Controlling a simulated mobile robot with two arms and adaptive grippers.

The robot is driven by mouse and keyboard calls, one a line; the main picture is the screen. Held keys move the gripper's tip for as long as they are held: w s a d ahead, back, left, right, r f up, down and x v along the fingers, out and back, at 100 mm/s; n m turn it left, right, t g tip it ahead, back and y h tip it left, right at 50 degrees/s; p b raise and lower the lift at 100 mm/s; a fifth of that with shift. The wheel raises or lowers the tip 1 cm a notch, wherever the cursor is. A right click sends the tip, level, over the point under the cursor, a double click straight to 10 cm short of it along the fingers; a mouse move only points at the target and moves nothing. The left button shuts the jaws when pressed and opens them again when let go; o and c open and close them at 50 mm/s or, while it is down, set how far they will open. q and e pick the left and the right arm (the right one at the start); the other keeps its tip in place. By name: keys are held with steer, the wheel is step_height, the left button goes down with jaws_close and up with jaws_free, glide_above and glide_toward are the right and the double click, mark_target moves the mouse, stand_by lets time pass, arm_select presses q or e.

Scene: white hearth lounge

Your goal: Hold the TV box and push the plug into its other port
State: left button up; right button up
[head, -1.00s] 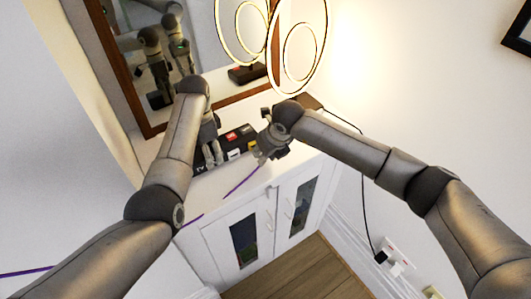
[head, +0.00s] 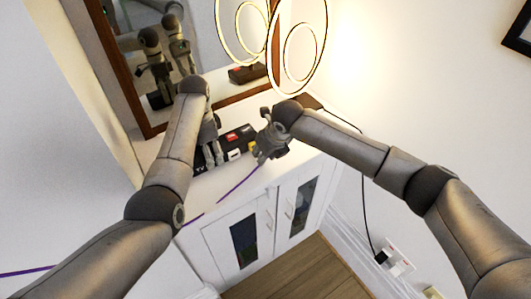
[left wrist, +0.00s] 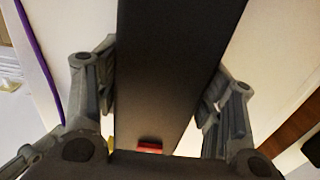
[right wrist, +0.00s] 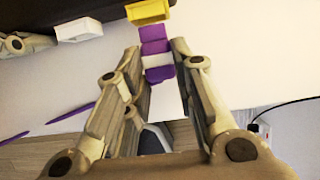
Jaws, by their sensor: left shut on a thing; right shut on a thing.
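The TV box (head: 241,132) is a long black box on the white cabinet top, with a red patch, a white port (right wrist: 80,30) and a yellow port (right wrist: 149,12). My left gripper (head: 212,157) is shut on its left part; in the left wrist view the box (left wrist: 170,70) lies between the fingers. My right gripper (head: 262,153) is shut on the purple plug (right wrist: 158,73), which has a white band. The plug lines up with the yellow port and its tip is right at it. I cannot tell how far it is in.
A purple cable (head: 240,183) runs along the cabinet's front edge. A ring lamp (head: 297,50) stands at the back, and a framed mirror (head: 150,60) is behind the box. The cabinet (head: 262,215) has glass doors. A black cord runs to a wall outlet (head: 394,257) at right.

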steer(key=shift+w+a, duration=0.4)
steer(key=shift+w, duration=0.3)
steer(key=o, duration=1.1)
steer(key=shift+c, duration=0.2)
steer(key=shift+r, duration=0.1)
steer(key=v, duration=0.6)
steer(key=shift+s+r, duration=0.2)
steer(key=shift+r, duration=0.15)
steer(key=shift+d, duration=0.1)
arm_select(q)
steer(key=o, duration=1.4)
